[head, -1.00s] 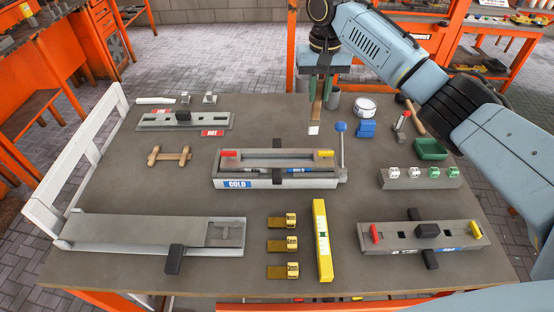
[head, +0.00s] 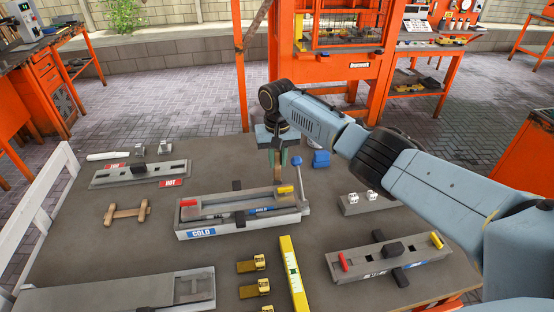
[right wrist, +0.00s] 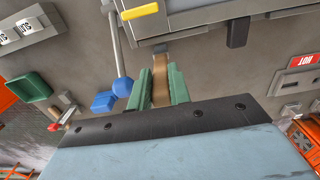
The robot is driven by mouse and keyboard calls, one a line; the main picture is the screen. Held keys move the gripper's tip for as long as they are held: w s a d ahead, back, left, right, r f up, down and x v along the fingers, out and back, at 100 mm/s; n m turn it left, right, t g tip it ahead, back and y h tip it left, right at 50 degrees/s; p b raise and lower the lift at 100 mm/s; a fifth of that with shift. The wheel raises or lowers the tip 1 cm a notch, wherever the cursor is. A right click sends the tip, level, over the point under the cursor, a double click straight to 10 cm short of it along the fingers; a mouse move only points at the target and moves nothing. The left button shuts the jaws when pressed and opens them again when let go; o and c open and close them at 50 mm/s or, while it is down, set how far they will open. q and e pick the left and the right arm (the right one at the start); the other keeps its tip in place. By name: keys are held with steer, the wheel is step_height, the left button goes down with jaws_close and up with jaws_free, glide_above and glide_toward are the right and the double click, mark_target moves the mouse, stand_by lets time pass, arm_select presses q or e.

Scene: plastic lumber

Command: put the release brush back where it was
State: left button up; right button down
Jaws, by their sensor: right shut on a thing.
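My right gripper (head: 278,160) is shut on the release brush (head: 278,174), its green fingers on either side of the brown handle. The brush points down above the back right end of the COLD mould (head: 196,233), beside the blue-knobbed lever (head: 296,162). In the right wrist view the brush (right wrist: 161,88) is between the green fingers of the right gripper (right wrist: 160,78), close to the mould's edge. I cannot tell whether its tip touches anything. The grey cup seen earlier at the back is hidden now. My left gripper is not in view.
The HOT mould (head: 115,175) lies back left. Table left of the COLD mould is partly clear.

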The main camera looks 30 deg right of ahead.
steer(key=shift+f, duration=0.2)
steer(key=c, duration=1.3)
jaws_free()
steer(key=shift+f, duration=0.1)
